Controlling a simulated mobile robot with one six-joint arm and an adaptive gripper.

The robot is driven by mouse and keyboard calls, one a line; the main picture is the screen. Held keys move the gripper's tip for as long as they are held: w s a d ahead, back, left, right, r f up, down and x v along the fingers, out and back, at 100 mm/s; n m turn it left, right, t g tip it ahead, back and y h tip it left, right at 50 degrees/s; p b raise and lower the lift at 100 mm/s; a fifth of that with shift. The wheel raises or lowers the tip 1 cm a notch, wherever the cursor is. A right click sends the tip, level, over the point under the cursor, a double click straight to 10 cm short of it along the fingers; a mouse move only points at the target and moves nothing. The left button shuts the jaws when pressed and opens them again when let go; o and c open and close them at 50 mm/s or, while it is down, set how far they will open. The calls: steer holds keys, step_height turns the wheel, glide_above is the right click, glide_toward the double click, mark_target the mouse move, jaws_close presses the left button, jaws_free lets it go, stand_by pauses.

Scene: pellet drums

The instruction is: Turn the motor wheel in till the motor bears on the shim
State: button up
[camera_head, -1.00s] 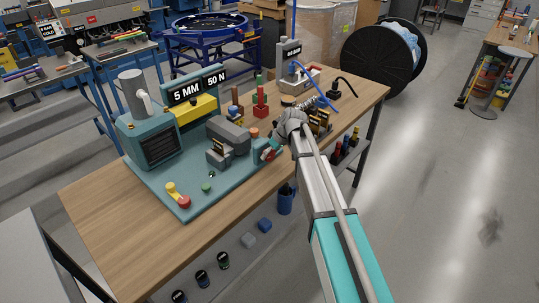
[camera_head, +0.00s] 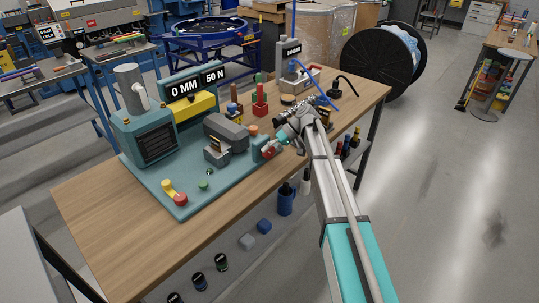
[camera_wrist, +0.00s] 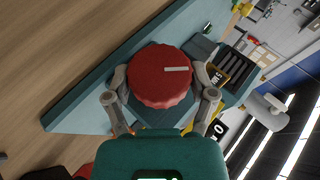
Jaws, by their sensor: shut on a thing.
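The red motor wheel (camera_wrist: 158,88) has a pale mark on its face and fills the middle of the wrist view. My gripper (camera_wrist: 162,92) has a finger on each side of it and is shut on it. In the head view my gripper (camera_head: 274,147) meets the wheel (camera_head: 266,153) at the right end of the teal bench unit. The grey motor (camera_head: 227,132) sits on that unit, left of the wheel. The display (camera_head: 198,83) reads 0 MM 50 N. I cannot make out the shim or its contact with the motor.
A grey post with a display (camera_head: 290,52) and a blue cable stand behind. The wooden table front (camera_head: 110,240) is clear.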

stand_by(0.4)
steer(key=o, duration=1)
steer(key=shift+o, duration=0.2)
steer(key=shift+r+p, duration=0.1)
steer(key=shift+p, duration=0.35)
